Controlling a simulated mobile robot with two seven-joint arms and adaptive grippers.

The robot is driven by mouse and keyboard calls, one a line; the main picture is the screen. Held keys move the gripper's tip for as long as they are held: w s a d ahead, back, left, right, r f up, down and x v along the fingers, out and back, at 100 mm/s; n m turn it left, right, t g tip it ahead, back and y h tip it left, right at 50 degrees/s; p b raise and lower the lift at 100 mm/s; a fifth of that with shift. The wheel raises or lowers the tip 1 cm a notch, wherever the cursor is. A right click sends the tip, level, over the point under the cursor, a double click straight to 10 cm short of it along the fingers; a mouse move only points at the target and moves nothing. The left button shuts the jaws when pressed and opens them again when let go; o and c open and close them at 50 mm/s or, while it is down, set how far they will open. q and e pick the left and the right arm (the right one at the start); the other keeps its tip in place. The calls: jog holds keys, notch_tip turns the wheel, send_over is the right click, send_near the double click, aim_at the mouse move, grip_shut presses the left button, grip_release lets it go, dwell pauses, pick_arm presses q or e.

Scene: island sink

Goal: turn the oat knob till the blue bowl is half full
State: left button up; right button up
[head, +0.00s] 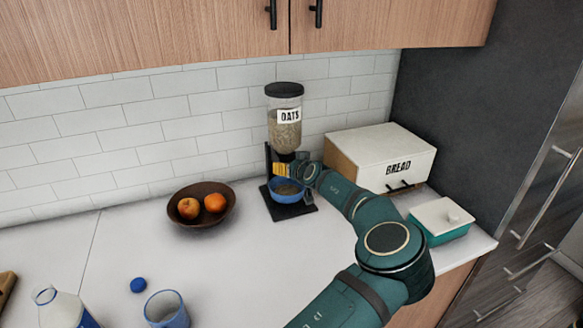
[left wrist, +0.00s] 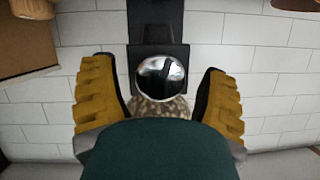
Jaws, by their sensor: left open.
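The oat dispenser (head: 285,125) stands against the tiled wall, a clear jar labelled OATS with oats inside. The blue bowl (head: 287,197) sits on its black base below the outlet. Brownish oats show in the bowl; their exact level is hard to tell. My left gripper (head: 293,168) is at the dispenser's front, above the bowl. In the left wrist view the round shiny knob (left wrist: 161,80) lies between its two open yellow fingers, with gaps on both sides. My right gripper is not in view.
A bread box (head: 375,160) and a teal butter dish (head: 440,220) stand to the right, near my arm. A brown fruit bowl (head: 201,204) is on the left. A bottle (head: 62,308), a blue cap (head: 138,285) and a blue glass (head: 166,309) stand in front.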

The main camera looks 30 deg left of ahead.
pick_arm(q)
jog(key=v, duration=1.2)
jog(key=shift+r, duration=0.1)
